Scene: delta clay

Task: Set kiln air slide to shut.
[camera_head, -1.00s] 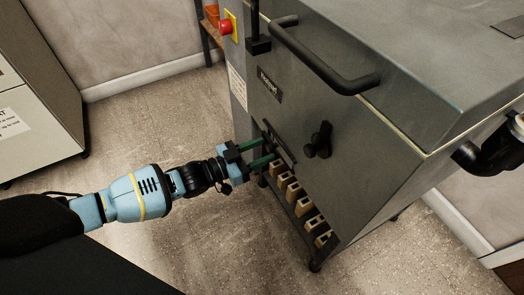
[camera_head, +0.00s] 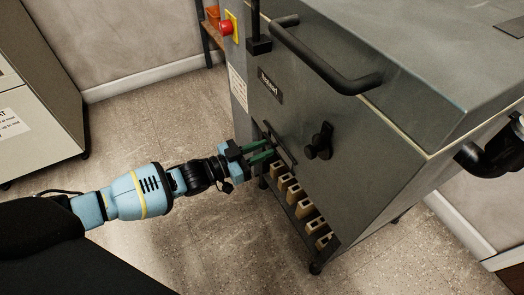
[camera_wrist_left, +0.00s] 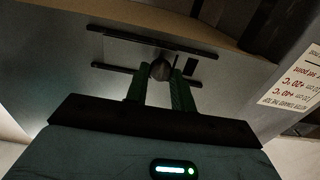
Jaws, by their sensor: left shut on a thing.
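In the head view, the fingers hide the knob. A dark slot shows beside the knob on the plate. My right gripper is in neither view.
The grey kiln (camera_head: 390,150) has a long black handle (camera_head: 325,62) above and a black knob (camera_head: 319,143) to the right of the slide. Several tan blocks (camera_head: 293,192) sit on a low shelf beneath. Open floor lies left of the kiln.

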